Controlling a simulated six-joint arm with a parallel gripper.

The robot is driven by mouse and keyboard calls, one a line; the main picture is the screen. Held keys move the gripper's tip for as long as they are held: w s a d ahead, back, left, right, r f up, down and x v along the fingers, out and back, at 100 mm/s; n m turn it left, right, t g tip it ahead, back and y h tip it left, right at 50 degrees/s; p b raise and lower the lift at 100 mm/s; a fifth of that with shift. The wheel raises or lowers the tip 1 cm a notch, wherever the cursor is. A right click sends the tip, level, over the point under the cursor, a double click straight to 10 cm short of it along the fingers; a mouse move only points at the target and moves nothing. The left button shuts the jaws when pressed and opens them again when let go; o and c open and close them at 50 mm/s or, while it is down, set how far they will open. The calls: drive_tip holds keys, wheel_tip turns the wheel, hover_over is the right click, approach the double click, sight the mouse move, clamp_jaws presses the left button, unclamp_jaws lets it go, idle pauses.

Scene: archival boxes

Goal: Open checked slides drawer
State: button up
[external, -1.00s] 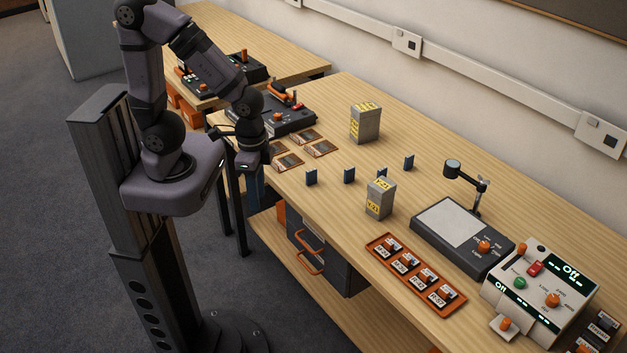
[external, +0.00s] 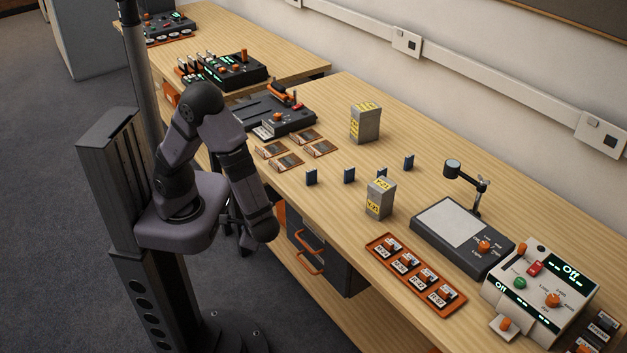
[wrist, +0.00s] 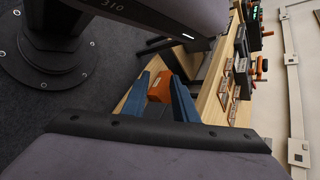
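A dark drawer cabinet (external: 343,272) hangs under the front of the bench. Its orange handles, an upper one (external: 309,239) and a lower one (external: 309,264), face the aisle. The drawers look shut, and I cannot read which one is for checked slides. My gripper (wrist: 160,82) shows two blue fingers standing apart in the wrist view. An orange part (wrist: 160,87) shows between them, seemingly beyond the fingers rather than held. In the external view my wrist hangs low, left of the cabinet, and hides the fingertips.
The bench (external: 330,205) holds film slides, small blue pieces, two yellow-labelled boxes, an orange slide tray (external: 385,262), a light pad (external: 450,222) and a control box (external: 540,290). Its front edge is close to my wrist. The floor aisle in front is clear.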

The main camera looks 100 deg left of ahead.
drive_tip(key=w+d+f+m+t+y+b, duration=0.3)
drive_tip(key=w+d+f+t+y+b, duration=0.2)
drive_tip(key=w+f+t+y+b, duration=0.65)
drive_tip(key=w+a+h, duration=0.1)
drive_tip(key=w+a, duration=0.1)
drive_tip(key=a, duration=0.4)
drive_tip(key=shift+w+a+r+t+h+b, duration=0.25)
drive_tip(key=shift+w+r+t+h+b, duration=0.1)
drive_tip(key=shift+r+t, duration=0.1)
drive_tip(key=shift+c, duration=0.2)
clamp_jaws()
idle(0.9)
